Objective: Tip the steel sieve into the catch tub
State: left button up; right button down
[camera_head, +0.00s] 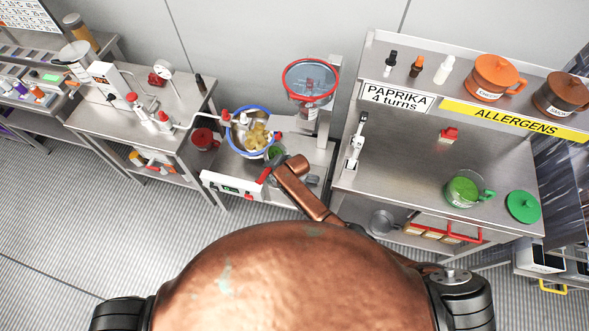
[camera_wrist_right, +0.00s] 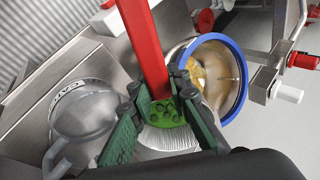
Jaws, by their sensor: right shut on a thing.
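My right gripper (camera_head: 274,155) is over the bench beside the blue-rimmed steel drum (camera_head: 262,118). In the right wrist view its green fingers (camera_wrist_right: 160,112) are shut around the lower end of a red bar (camera_wrist_right: 145,45). A green perforated piece and a pale ribbed patch show between and below the fingers; I cannot tell whether they belong to the sieve. A grey tub (camera_wrist_right: 85,125) with a handle and a partly readable "CATC" label stands left of the fingers. The drum's blue rim (camera_wrist_right: 243,85) is to their right, with yellow pieces inside. My left gripper is not in view.
A red-rimmed clear hopper (camera_head: 311,80) stands behind the drum. A red cup (camera_head: 205,139) is to its left. The right bench holds a green cup (camera_head: 462,190), a green lid (camera_head: 523,206) and orange and brown pots above. A round steel vessel (camera_head: 382,223) sits on the lower shelf.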

jog(key=shift+s, duration=0.1)
jog(key=shift+r+y, duration=0.2)
jog(key=shift+y, duration=0.1)
jog(key=shift+d+t, duration=0.15)
jog(key=shift+t, duration=0.15)
jog(key=shift+s+r, duration=0.1)
jog(key=shift+y+b, duration=0.3)
jog(key=shift+s+d+r+t, duration=0.1)
jog(key=shift+d+r+t, duration=0.1)
jog(key=shift+t, duration=0.1)
jog(key=shift+d+f+y+b, duration=0.1)
jog(key=shift+f+y+b, duration=0.25)
jog(key=shift+b, duration=0.4)
